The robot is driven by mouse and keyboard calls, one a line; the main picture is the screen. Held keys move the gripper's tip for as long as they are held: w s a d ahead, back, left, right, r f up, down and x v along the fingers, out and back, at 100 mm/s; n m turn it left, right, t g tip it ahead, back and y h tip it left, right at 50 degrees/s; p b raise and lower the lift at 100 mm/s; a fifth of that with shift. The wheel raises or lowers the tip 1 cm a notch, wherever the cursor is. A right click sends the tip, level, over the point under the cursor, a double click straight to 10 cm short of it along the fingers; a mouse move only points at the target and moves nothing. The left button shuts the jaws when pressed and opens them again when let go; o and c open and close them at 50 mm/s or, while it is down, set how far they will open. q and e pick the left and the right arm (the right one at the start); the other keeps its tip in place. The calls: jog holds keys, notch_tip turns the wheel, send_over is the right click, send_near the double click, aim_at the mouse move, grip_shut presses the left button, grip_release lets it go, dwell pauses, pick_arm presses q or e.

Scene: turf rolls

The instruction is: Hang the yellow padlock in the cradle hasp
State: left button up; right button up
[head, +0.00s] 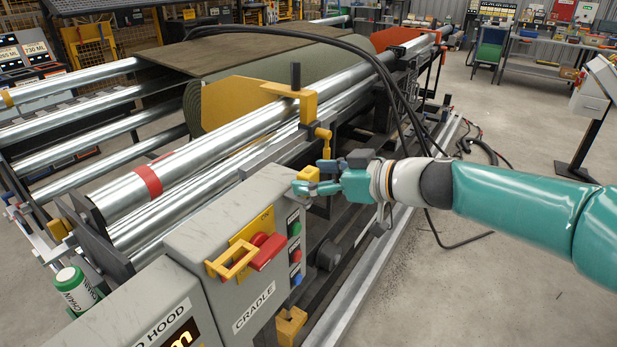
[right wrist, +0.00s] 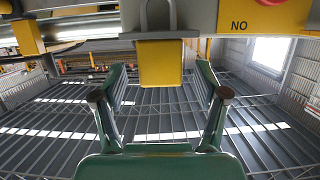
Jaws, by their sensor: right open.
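The yellow padlock (head: 308,174) is at the far upper corner of the grey cradle box, beside my right gripper's fingers. In the right wrist view the padlock (right wrist: 161,63) is upright, its grey shackle upward in front of a grey surface. What holds the shackle is not clear. My right gripper (head: 318,181) is open, with a finger on each side of the padlock and gaps between in the right wrist view (right wrist: 160,80). The yellow cradle hasp (head: 230,262) is on the cradle box's front, beside a red handle (head: 267,252). My left gripper is not in view.
The grey cradle box (head: 205,225) carries several coloured buttons (head: 294,250). Steel rollers (head: 190,150) and a yellow bracket (head: 305,100) stand behind it. Black hoses (head: 400,110) loop close to my right wrist. Open floor (head: 480,270) lies to the right.

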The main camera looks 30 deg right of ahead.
jog(key=shift+x, duration=0.9)
jog(key=shift+c, duration=0.3)
jog(key=c, duration=1.3)
jog(key=shift+o, duration=0.2)
jog(key=shift+r, duration=0.1)
